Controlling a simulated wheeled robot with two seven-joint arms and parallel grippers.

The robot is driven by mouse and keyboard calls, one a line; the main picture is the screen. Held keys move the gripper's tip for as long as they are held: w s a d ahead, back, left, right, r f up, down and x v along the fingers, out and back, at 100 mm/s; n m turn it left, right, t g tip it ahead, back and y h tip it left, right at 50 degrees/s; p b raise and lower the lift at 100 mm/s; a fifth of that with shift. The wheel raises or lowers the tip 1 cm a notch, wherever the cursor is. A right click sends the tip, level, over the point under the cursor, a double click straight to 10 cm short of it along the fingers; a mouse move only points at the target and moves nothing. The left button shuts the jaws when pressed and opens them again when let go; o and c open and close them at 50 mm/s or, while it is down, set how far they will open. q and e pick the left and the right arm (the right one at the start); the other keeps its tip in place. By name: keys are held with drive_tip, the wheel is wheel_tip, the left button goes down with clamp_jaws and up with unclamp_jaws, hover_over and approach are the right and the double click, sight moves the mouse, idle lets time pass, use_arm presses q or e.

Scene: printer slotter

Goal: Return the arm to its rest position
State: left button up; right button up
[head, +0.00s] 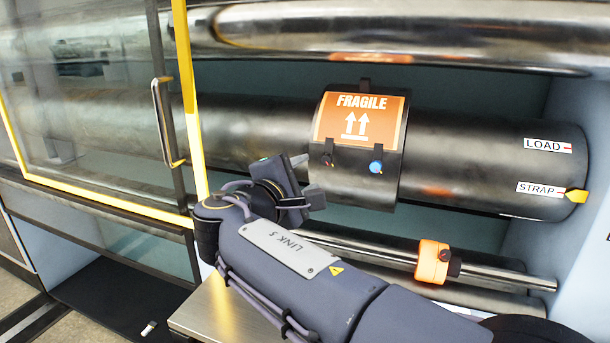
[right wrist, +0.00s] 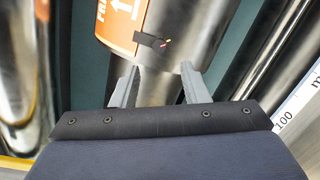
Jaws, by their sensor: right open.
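My right arm (head: 300,270) reaches in from the lower right of the head view. Its gripper (head: 312,178) is in front of the dark roller, just left of and below the black collar with the orange FRAGILE label (head: 358,118). In the right wrist view the gripper (right wrist: 160,80) has its two grey fingers apart with nothing between them. The collar's label (right wrist: 122,20) and a small black latch (right wrist: 152,41) show just beyond the fingertips. I cannot tell the exact gap to the collar. My left gripper is not in view.
The large roller (head: 470,160) carries LOAD and STRAP tags at its right end. A thin rod with an orange clamp (head: 432,262) runs below it. A yellow-edged glass door (head: 90,110) with a handle (head: 165,120) stands at left. A metal ledge (head: 215,310) lies below my arm.

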drive_tip(key=s+d+f+m+g+y+p, duration=0.1)
drive_tip(key=s+d+f+m+g+p, duration=0.15)
drive_tip(key=d, duration=0.55)
drive_tip(key=s+d+f+m+g+y+p, duration=0.1)
drive_tip(key=d+f+m+g, duration=0.2)
drive_tip(key=d, duration=0.4)
drive_tip(key=s+d+f+m+g+y+p, duration=0.1)
drive_tip(key=s+d+f+g+p, duration=0.2)
drive_tip(key=d, duration=0.5)
drive_tip(key=s+d+f+m+g+y+p, duration=0.1)
drive_tip(key=s+d+f+m+y, duration=0.15)
drive_tip(key=s, duration=0.35)
drive_tip(key=s+d+f+m+g+y+p, duration=0.1)
drive_tip(key=s+d+f+m+g+y, duration=0.2)
drive_tip(key=s, duration=0.4)
drive_tip(key=s+a+m+t+y+p, duration=0.1)
drive_tip(key=s+a+m, duration=0.1)
drive_tip(key=s, duration=0.3)
drive_tip(key=s+a+f+m+t+y+p, duration=0.1)
drive_tip(key=s+a+m+p, duration=0.1)
drive_tip(key=s+m, duration=0.3)
drive_tip(key=shift+s+a+f+m, duration=0.15)
drive_tip(key=shift+s+a+m, duration=0.15)
drive_tip(key=shift+s, duration=0.3)
